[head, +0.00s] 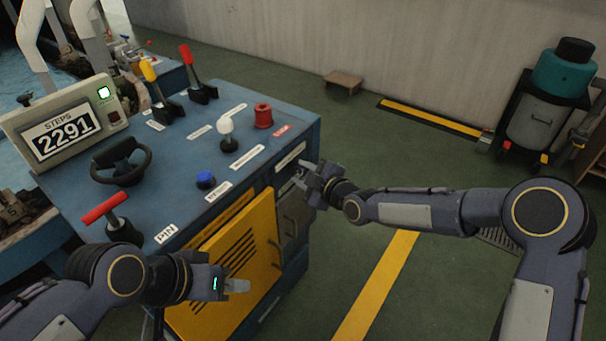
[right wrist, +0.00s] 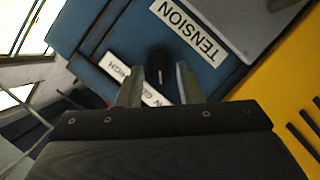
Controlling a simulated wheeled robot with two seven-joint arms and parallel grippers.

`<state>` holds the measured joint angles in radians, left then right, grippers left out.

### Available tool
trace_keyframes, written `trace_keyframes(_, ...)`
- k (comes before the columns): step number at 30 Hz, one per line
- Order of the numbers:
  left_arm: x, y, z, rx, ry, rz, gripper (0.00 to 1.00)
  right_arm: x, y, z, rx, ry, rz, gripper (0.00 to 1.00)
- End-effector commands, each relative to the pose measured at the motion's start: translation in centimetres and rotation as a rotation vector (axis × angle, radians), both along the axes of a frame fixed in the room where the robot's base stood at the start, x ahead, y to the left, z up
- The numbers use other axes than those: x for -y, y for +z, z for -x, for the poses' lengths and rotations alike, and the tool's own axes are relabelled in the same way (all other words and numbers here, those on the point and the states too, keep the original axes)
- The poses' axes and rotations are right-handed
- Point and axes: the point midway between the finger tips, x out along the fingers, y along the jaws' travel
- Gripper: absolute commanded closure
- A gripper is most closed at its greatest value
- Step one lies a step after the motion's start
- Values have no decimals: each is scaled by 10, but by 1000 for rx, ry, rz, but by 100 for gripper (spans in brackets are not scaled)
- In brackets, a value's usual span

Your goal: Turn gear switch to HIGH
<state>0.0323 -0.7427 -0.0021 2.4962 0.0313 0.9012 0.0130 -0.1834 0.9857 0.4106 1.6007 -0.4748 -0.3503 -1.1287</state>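The gear switch (right wrist: 160,68) is a small black knob with a pale line, on the blue cabinet face in the right wrist view. Its white label (right wrist: 115,66) is partly hidden by my fingers; "HIGH" shows at one end. My right gripper (right wrist: 158,84) is open, with one finger on each side of the knob; I cannot tell whether they touch it. In the head view my right gripper (head: 305,175) is at the cabinet's right side and hides the switch. My left gripper (head: 238,286) is in front of the yellow door; its fingers' opening cannot be made out.
The blue cabinet (head: 290,110) carries levers, a black handwheel (head: 121,161), a blue button (head: 206,180) and a red knob (head: 263,115) on top. A TENSION label (right wrist: 188,31) lies near the switch.

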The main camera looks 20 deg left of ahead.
Motion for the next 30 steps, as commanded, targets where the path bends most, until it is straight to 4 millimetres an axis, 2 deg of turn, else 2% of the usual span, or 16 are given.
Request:
trace_keyframes(9,0,0,0,0,0,0,64,-3,-1,-2,-1,1,0,69)
trace_keyframes(16,0,0,0,0,0,0,64,-2,-1,-2,-1,0,0,99)
trace_keyframes(17,0,0,0,0,0,0,64,-2,-1,-2,-1,0,0,100)
trace_keyframes(30,0,-1,0,0,0,0,64,-2,-1,-3,-62,-1,-22,100)
